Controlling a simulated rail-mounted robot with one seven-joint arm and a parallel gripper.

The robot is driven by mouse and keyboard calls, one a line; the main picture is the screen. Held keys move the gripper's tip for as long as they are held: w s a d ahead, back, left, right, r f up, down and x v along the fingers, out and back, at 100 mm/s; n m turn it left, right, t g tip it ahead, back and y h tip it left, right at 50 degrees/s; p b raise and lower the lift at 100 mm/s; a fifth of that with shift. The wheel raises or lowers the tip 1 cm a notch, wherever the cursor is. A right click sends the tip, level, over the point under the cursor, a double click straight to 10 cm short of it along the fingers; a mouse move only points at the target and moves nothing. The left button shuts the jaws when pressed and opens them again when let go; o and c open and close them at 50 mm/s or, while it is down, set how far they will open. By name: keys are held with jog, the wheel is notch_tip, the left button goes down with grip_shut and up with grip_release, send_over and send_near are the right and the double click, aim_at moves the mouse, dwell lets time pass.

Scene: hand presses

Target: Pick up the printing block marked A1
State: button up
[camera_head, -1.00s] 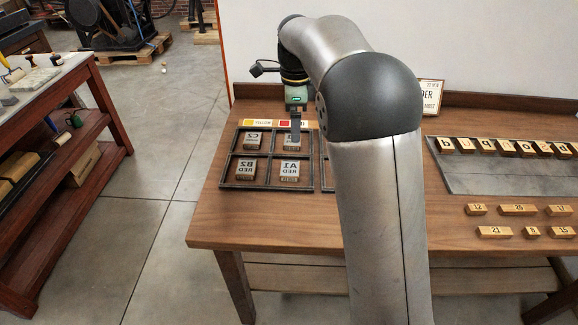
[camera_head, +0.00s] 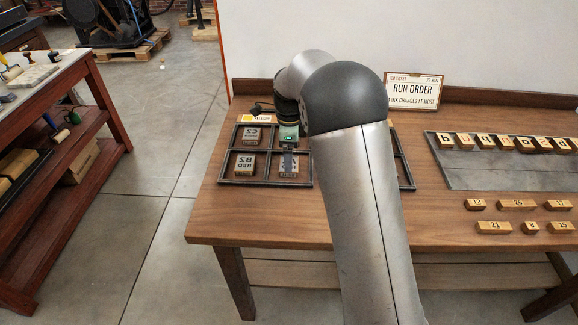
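The A1 printing block (camera_head: 294,172) sits in the front right compartment of the dark divided tray (camera_head: 262,185) on the wooden table. Its mirrored lettering is now mostly covered by my gripper (camera_head: 287,172). My gripper points down at the block, over or around it. I cannot tell whether the fingers touch it or how far apart they are. The B2 block (camera_head: 246,165) lies in the front left compartment and the C2 block (camera_head: 252,135) in the back left one. The back right compartment is hidden by my gripper.
A second tray (camera_head: 405,165) shows partly behind my arm. A RUN ORDER sign (camera_head: 414,92) stands at the table's back edge. A metal plate (camera_head: 485,179) with lettered blocks lies at right, with several numbered pieces (camera_head: 517,204) before it. The table's front left is clear.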

aim_at(282, 173)
notch_tip(282, 173, down, 4)
jog(key=shift+w+f, duration=0.1)
jog(key=shift+f, duration=0.05)
jog(key=c, duration=1.1)
